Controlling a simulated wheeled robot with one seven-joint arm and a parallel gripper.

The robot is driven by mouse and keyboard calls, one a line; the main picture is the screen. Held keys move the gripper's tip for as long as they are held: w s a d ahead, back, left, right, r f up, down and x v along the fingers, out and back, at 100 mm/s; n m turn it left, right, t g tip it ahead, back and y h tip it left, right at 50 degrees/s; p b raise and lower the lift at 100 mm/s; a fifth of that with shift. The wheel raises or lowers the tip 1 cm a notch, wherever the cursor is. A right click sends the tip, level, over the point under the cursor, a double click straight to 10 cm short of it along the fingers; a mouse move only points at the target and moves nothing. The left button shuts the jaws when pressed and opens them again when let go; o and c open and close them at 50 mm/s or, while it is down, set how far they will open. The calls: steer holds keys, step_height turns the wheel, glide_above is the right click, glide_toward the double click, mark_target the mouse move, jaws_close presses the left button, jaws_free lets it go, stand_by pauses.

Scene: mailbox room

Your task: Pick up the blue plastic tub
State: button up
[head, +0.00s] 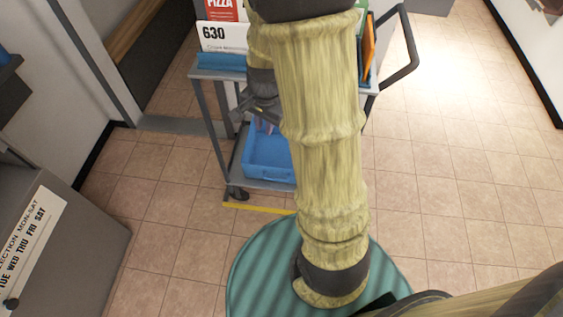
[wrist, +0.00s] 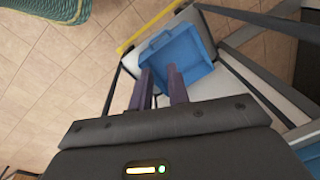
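The blue plastic tub (head: 268,158) sits on the lower shelf of a grey cart in the head view, partly hidden behind my arm. In the wrist view the tub (wrist: 190,50) lies just beyond my fingertips, its open inside facing the camera. My gripper (wrist: 163,70) has two purple-grey fingers with a gap between them, and no object shows in the gap. In the head view my gripper (head: 264,126) hangs above the tub, between the cart's shelves. Whether a fingertip touches the tub's near rim I cannot tell.
The cart (head: 215,110) has thin grey legs and an upper shelf carrying a "630" box (head: 222,36) and a red pizza box (head: 221,10). A cart handle (head: 408,55) is at right. A grey cabinet (head: 75,235) stands at left. Tiled floor is open at right.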

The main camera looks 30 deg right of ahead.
steer(key=w+d+f+m+b, duration=0.2)
steer(key=f+m+b, duration=0.1)
steer(key=f+b, duration=0.5)
steer(key=w+d+f+m+b, duration=0.1)
steer(key=w+f+m+b, duration=0.3)
steer(key=f, duration=0.7)
steer(key=m+g+b, duration=0.1)
steer(key=m+b, duration=0.4)
steer(key=m, duration=0.1)
glide_above(277, 174)
step_height(277, 174, down, 9)
steer(key=shift+w+r+m, duration=0.1)
steer(key=shift+r+m, duration=0.1)
steer(key=shift+m, duration=0.1)
step_height(277, 174, down, 12)
steer(key=b, duration=0.6)
steer(key=shift+d+r, duration=0.1)
steer(key=shift+r, duration=0.1)
step_height(277, 174, down, 6)
steer(key=b, duration=0.4)
steer(key=shift+r, duration=0.1)
